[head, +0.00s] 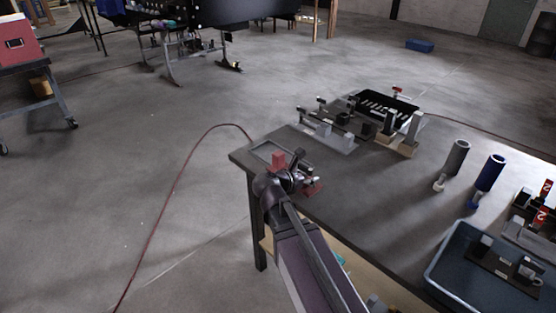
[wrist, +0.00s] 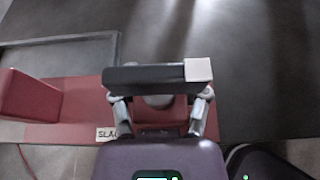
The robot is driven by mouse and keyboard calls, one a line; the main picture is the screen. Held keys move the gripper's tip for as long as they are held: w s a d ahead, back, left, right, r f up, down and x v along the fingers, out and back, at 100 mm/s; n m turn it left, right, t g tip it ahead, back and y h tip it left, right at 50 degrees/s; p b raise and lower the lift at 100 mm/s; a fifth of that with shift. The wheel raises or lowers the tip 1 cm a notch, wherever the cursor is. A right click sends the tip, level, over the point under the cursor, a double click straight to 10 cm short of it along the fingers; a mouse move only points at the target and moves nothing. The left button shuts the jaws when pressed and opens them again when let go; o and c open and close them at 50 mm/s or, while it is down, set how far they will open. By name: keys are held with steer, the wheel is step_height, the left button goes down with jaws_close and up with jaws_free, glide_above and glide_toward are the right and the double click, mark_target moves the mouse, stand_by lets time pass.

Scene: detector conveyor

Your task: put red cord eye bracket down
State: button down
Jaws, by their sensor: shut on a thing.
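The red cord eye bracket shows in the wrist view as a long red plate with a raised red block (wrist: 28,95) at its left end and a partly hidden label beginning "SLA". In the head view its upright red block (head: 278,160) stands just left of my gripper (head: 297,180), with more red on the right. My gripper (wrist: 157,103) is shut on the bracket's middle; the grasped part is largely hidden. A dark bar with a pale square end lies across the fingers. A grey rectangular frame (head: 259,150) lies at the table corner beside the bracket. I cannot tell whether the bracket touches the table.
The dark table (head: 385,200) has clear room right of my gripper. Grey and dark fixtures (head: 340,142) and a black tray (head: 405,104) stand behind. A grey cylinder (head: 457,158), a blue cylinder (head: 490,172) and a blue bin (head: 437,268) are farther right.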

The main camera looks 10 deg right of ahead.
steer(key=shift+r, duration=0.15)
steer(key=shift+w+d+r+p, duration=0.1)
steer(key=shift+w+r+p, duration=0.15)
steer(key=shift+w+p, duration=0.1)
steer(key=b, duration=0.2)
glide_above(291, 162)
steer(key=shift+s+f, duration=0.1)
steer(key=shift+f, duration=0.7)
steer(key=shift+f+b, duration=1.55)
steer(key=shift+f, duration=0.2)
